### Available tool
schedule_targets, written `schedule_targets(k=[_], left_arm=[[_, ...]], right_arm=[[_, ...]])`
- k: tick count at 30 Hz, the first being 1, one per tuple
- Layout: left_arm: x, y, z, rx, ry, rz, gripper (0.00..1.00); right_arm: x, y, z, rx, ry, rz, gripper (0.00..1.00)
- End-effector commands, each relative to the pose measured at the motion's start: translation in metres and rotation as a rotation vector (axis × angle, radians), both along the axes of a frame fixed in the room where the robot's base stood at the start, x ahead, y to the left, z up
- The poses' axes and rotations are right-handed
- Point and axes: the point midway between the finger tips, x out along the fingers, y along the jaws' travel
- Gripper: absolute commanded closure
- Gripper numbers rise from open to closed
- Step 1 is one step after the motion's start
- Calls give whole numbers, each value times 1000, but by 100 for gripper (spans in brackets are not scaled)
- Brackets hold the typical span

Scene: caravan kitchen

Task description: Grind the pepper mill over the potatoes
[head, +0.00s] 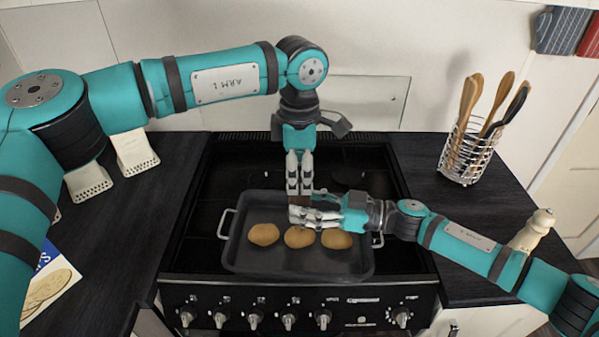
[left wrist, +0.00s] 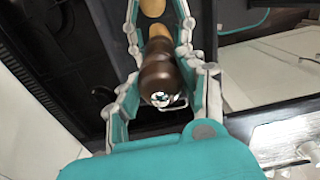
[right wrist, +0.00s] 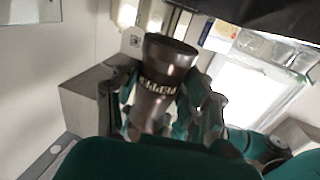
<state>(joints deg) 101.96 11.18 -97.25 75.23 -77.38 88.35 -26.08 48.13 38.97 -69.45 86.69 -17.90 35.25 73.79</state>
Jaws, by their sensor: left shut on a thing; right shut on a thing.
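A dark brown pepper mill, its top with a silver knob in the left wrist view (left wrist: 160,78), is held by both my grippers above the tray. My left gripper (head: 300,190) points down from above and is shut on its upper part. My right gripper (head: 318,216) comes in from the right, lower down, and is shut on its body, lettered "PEPPER" in the right wrist view (right wrist: 158,85). In the head view the fingers hide most of the mill. Three potatoes, left (head: 264,234), middle (head: 299,237) and right (head: 336,239), lie in a dark roasting tray (head: 290,266).
The tray sits on the black stove (head: 205,222), knobs along its front.

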Motion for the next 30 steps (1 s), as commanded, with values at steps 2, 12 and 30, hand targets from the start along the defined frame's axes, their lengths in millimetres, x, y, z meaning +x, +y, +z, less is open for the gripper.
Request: schedule_targets(k=[2, 12, 30], left_arm=[[0, 0, 0, 0, 0, 68, 83], [0, 0, 0, 1, -1, 659, 85], [1, 1, 1, -1, -3, 1091, 54]], right_arm=[[0, 0, 1, 2, 0, 1, 96], [0, 0, 1, 2, 1, 1, 96], [-1, 0, -1, -1, 0, 2, 96]])
